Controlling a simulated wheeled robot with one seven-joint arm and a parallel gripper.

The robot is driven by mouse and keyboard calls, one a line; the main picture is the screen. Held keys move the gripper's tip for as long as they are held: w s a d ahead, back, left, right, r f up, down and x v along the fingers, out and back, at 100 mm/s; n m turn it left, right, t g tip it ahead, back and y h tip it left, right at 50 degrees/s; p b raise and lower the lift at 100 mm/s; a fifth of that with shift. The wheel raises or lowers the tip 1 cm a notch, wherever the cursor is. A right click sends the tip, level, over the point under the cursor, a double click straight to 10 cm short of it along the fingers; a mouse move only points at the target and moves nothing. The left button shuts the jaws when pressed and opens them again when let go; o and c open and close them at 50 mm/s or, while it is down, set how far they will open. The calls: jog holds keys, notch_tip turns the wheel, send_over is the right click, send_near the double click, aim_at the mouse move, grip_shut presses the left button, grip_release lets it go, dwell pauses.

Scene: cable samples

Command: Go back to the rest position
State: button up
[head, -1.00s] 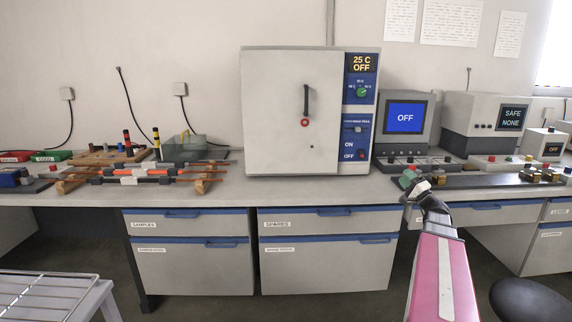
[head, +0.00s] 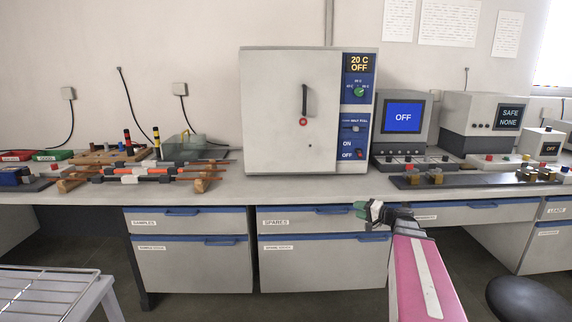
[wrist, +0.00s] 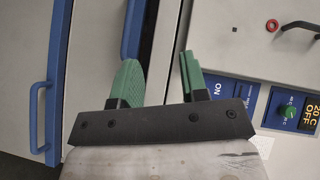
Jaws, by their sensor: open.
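My gripper (head: 362,213) is in front of the bench's front edge, below the oven, at the level of the drawers. In the wrist view its two green fingers (wrist: 157,78) stand apart with nothing between them. The pink and grey arm behind it is mine and reaches up from the bottom of the head view. The gripper touches nothing that I can see.
The bench top (head: 300,188) carries a closed white oven (head: 280,110) reading 20 C OFF. A rack of cable samples (head: 150,172) is at left, a dark test fixture (head: 475,181) at right. A wire shelf (head: 45,290) and a dark stool (head: 525,300) stand in front.

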jog(key=s+a+f+n+g+h, duration=0.35)
jog(key=s+a+f+g, duration=0.35)
jog(key=s+a+f, duration=0.3)
jog(key=s+f+n+g+h, duration=0.1)
jog(key=s+f+g+h, duration=0.2)
jog(key=s+f+h, duration=0.4)
jog(key=s+h, duration=0.1)
jog(key=s, duration=0.2)
jog(key=shift+a+f+n+g, duration=0.35)
jog(key=shift+a+f+g, duration=0.05)
